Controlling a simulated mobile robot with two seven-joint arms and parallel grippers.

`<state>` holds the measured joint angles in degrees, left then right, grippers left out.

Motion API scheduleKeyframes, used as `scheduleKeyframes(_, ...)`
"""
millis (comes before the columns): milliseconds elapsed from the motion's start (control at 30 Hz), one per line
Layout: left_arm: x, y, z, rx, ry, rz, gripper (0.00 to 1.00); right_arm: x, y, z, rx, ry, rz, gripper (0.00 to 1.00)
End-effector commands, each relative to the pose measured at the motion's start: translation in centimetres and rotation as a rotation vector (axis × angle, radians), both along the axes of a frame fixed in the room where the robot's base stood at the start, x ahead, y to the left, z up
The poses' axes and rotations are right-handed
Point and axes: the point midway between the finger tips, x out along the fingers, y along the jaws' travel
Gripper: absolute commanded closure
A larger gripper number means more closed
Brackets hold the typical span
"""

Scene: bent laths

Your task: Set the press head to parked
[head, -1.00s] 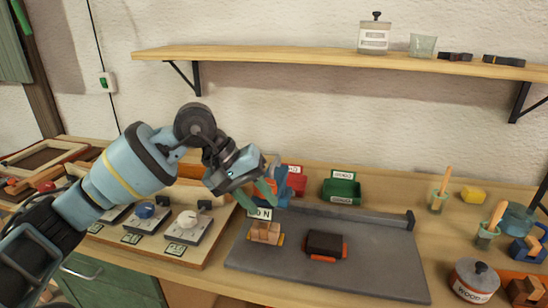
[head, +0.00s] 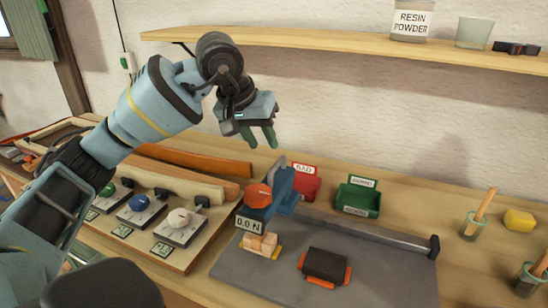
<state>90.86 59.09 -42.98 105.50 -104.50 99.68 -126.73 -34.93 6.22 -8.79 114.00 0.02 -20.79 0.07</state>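The press is a blue arm-like device (head: 283,184) with an orange knob (head: 258,196) and a "0.0 N" display (head: 249,225). It stands at the back left of the grey plate (head: 395,268). Small wooden blocks (head: 260,243) sit below the display. My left gripper (head: 259,138) is up in the air above and behind the press in the picture, clear of it. Its two green fingers point down, apart, with nothing between them. My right gripper is not in view.
A black and orange block (head: 326,265) lies on the plate. A red bin (head: 306,184) and a green bin (head: 358,197) stand behind it. A board with several knobs (head: 179,217) is at left. A shelf (head: 330,46) hangs above.

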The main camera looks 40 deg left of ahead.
Motion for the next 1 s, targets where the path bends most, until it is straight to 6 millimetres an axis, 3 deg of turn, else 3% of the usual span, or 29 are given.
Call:
scheduleKeyframes(400, 2.4, -0.6, -5.4, -0.002, 0.002, -0.001, 0.66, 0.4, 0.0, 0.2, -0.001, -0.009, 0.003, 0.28)
scheduleKeyframes(867, 2.9, -0.7, -6.4, -0.002, 0.000, -0.002, 0.66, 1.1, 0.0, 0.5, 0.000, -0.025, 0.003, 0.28)
scheduleKeyframes(1000, 2.9, -0.7, -6.4, -0.002, 0.000, -0.002, 0.84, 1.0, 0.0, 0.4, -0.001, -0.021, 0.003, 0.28)
